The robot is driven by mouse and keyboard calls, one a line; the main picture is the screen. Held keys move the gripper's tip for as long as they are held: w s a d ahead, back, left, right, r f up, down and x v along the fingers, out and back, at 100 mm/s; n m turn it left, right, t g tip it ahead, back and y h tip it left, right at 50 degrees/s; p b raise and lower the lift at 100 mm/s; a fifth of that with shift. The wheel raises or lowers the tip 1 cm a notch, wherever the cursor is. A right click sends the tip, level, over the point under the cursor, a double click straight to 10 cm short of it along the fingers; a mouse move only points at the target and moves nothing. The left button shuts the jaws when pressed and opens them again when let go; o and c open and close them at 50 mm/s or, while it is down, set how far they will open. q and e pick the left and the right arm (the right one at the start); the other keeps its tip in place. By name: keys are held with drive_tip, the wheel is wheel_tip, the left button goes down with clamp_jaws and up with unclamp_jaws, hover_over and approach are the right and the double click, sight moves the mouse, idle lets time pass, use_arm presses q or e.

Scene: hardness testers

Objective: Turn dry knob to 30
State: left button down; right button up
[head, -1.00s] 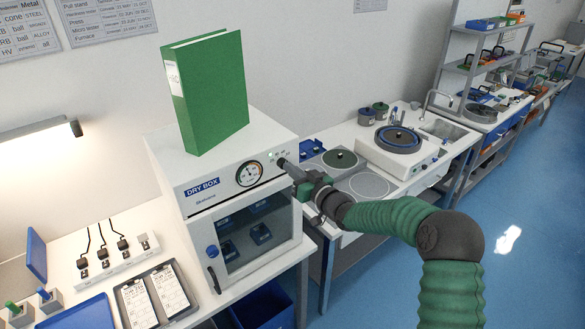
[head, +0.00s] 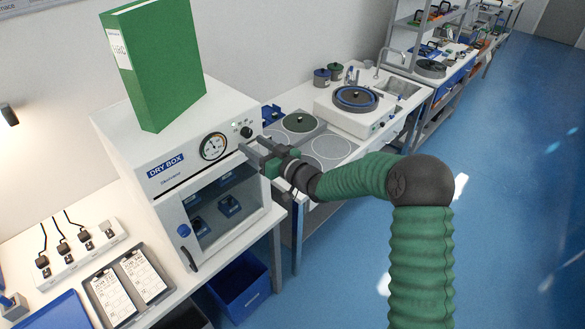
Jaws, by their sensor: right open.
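The white dry box (head: 125,150) stands on the bench at left, with a blue "DRY BOX" label and a round dial gauge (head: 213,147) on its front panel. A small black knob (head: 246,132) sits right of the gauge; its setting is too small to read. My right gripper (head: 246,146) is open in front of the panel, just below the knob and right of the gauge. I cannot tell whether a finger touches the panel. Nothing shows between its fingers. My left gripper is out of view.
A green binder (head: 160,65) stands on the dry box. The box's glass door (head: 225,205) is shut, with a dark handle at lower left. A power strip (head: 75,252) and a clipboard tray (head: 128,285) lie at left. A polishing machine (head: 355,100) stands on the bench behind.

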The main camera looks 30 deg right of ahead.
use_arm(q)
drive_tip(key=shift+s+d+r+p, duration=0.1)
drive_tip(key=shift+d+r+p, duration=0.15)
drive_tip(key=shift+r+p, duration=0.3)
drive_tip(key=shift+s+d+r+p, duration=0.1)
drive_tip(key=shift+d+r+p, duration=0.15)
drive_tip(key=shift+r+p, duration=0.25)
use_arm(e)
drive_tip(key=d+v, duration=0.1)
drive_tip(key=v, duration=1.4)
drive_tip(key=shift+d+f, duration=0.2)
drive_tip(key=shift+d, duration=0.05)
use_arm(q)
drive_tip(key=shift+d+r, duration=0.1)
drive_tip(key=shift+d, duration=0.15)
use_arm(e)
drive_tip(key=shift+d+f, duration=0.1)
drive_tip(key=shift+d, duration=0.15)
